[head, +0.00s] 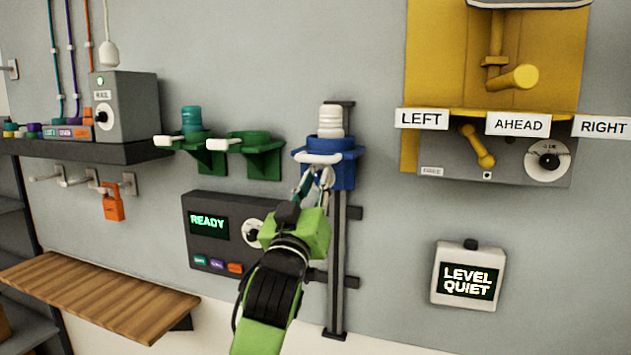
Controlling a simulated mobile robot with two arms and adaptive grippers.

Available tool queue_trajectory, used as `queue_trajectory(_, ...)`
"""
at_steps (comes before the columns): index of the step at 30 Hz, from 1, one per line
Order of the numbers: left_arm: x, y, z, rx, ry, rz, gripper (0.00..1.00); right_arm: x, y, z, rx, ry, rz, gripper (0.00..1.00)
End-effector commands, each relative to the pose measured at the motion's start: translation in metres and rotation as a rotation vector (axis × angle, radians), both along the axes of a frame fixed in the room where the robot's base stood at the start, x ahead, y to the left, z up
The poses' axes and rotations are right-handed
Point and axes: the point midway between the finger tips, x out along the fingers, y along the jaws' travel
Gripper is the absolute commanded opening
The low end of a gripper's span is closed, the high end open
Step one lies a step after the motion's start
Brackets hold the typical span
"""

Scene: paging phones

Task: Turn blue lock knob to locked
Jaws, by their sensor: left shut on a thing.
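The blue lock holder (346,172) is mounted on a dark vertical rail, with a white ribbed cylinder (330,120) standing in its top. Its white knob (320,158) is a bar across the holder's front, lying roughly level. My left gripper (318,180) reaches up from below, with its fingers shut on the knob. The fingertips overlap the knob, so the exact contact is partly hidden. My right gripper is not in view.
Green holders (256,158) with white bars stand left of the blue one. A grey panel reading READY (209,222) sits behind my left arm. A wooden shelf (95,292) juts out lower left. A yellow housing (450,60) and a LEVEL QUIET display (467,280) are on the right.

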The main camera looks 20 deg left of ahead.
Motion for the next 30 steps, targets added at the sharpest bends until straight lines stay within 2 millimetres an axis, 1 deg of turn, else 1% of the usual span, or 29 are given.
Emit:
queue_trajectory(1, 0.000, 0.002, 0.003, 0.049, -0.005, 0.003, 0.00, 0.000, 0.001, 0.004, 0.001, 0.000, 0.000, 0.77)
queue_trajectory(11, 0.000, 0.004, 0.005, 0.363, -0.014, 0.004, 0.00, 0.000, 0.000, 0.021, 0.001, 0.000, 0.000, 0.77)
queue_trajectory(18, 0.000, 0.005, 0.006, 0.590, -0.021, 0.005, 0.00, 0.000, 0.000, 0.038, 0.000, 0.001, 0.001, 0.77)
queue_trajectory(24, 0.000, 0.006, 0.007, 0.760, -0.028, 0.005, 0.00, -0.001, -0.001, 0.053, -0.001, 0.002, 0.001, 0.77)
queue_trajectory(30, 0.000, 0.006, 0.006, 0.892, -0.032, 0.005, 0.00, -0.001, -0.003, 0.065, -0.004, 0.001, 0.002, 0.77)
